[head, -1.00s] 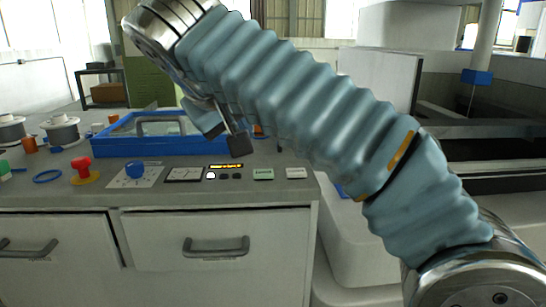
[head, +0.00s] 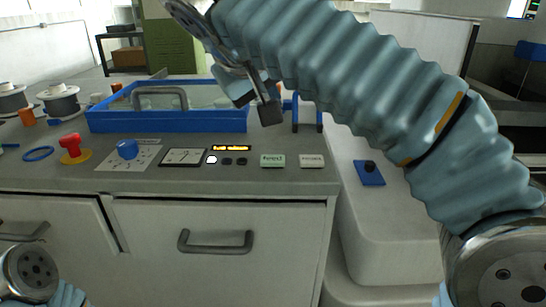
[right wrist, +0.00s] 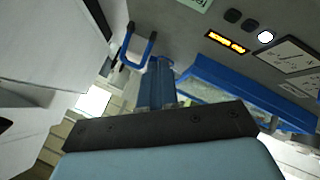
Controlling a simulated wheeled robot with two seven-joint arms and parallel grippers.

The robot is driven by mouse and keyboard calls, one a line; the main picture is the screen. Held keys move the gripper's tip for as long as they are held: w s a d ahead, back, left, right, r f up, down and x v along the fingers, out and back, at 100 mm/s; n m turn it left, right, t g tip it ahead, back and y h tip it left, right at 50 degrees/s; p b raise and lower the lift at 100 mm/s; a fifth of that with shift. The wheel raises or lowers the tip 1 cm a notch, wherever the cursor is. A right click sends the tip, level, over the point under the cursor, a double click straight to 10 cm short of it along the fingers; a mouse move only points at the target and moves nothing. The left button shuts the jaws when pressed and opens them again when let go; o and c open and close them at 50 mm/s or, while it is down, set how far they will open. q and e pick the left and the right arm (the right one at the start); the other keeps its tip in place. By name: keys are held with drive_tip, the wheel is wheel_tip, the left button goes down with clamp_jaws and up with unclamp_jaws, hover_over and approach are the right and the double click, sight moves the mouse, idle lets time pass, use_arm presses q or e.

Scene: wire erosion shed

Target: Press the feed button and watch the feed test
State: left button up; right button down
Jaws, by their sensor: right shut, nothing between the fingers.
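The control panel lies along the front of the grey bench. The lettering is too small to read surely. My right gripper (head: 268,112) is shut and empty, above and behind the green button, apart from it. My left gripper is out of view.
A blue-rimmed tray (head: 170,122) stands behind the panel. A blue stand (head: 308,125) is behind right. A blue pad with a black knob (head: 369,171) sits on the white machine.

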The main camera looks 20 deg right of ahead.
drive_tip(key=b, duration=0.2)
hover_over(270, 161)
wheel_tip(270, 161, down, 6)
drive_tip(key=shift+f, duration=0.7)
idle(1.4)
drive_tip(key=shift+f+b, duration=0.4)
drive_tip(key=shift+b, duration=0.15)
drive_tip(key=shift+f+b, duration=0.3)
drive_tip(key=shift+f, duration=0.05)
idle(0.5)
drive_tip(key=shift+r, duration=0.15)
drive_tip(key=shift+r+p, duration=0.65)
drive_tip(key=shift+p, duration=0.1)
